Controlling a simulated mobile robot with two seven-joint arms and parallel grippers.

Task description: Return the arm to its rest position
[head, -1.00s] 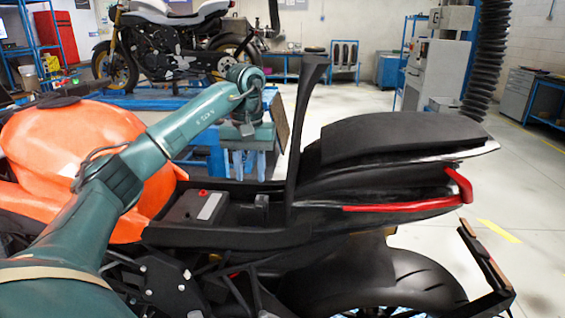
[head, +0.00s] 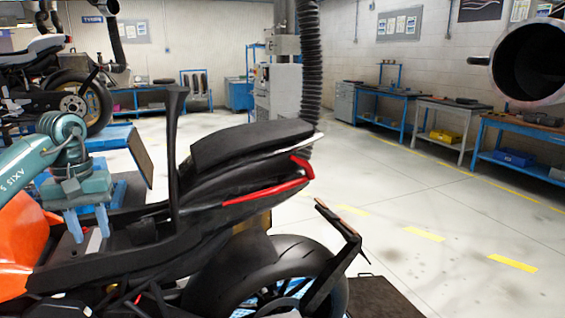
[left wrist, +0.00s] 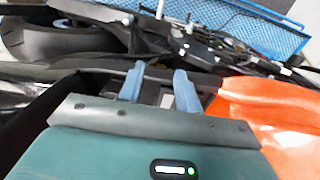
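My left gripper (head: 87,224) comes in from the left in the head view, above the open seat bay of the orange and black motorcycle (head: 125,262). Its two blue fingers point down and stand apart, with nothing seen between them. In the left wrist view the fingers (left wrist: 160,88) also show apart, over the bike's dark frame, with the orange tank (left wrist: 275,120) at the right. The raised black seat part (head: 174,150) stands upright to the right of the gripper. My right gripper is in neither view.
The black tail seat (head: 250,142) and rear wheel (head: 270,285) lie right of the gripper. A dark round tube end (head: 530,65) shows at top right. Blue workbenches (head: 520,140) line the back wall. The floor at the right is clear.

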